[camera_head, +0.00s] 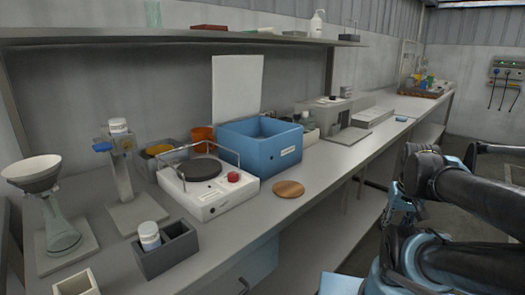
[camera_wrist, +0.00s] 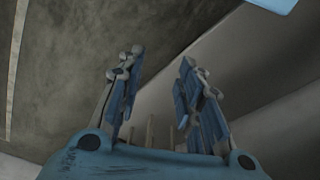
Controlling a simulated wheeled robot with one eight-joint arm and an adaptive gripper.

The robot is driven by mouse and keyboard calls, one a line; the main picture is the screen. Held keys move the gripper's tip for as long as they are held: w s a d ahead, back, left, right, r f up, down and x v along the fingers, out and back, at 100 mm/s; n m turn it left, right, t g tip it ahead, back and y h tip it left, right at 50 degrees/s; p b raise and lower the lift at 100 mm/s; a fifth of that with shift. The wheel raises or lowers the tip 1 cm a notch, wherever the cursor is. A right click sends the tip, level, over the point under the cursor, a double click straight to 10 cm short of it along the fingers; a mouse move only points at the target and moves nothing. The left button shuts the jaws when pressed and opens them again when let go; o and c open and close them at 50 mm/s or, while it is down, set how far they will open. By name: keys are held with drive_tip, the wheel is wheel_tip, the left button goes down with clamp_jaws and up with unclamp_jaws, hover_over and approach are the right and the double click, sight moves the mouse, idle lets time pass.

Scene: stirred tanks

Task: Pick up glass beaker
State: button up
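A pale green, see-through vessel (camera_head: 153,13) stands on the upper shelf at the top left of the head view. It may be the glass beaker, but it is too small to be sure. No other clear beaker can be made out on the bench. My gripper (camera_wrist: 158,80) shows in the wrist view with its two blue-padded fingers apart and nothing between them. Behind them are only a grey floor and pale surfaces. In the head view my dark arm is at the right, away from the bench, and I cannot make out the fingertips there.
The long grey bench (camera_head: 255,225) holds a white hotplate device (camera_head: 208,192), a blue bin (camera_head: 262,150), a wooden disc (camera_head: 288,188), a dark grey box (camera_head: 166,250) and a funnel stand (camera_head: 62,235). The shelf (camera_head: 200,36) overhangs the back. The bench's front right stretch is clear.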

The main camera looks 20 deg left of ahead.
drive_tip(key=shift+o, duration=0.6)
drive_tip(key=shift+w+d, duration=0.1)
drive_tip(key=shift+d, duration=0.05)
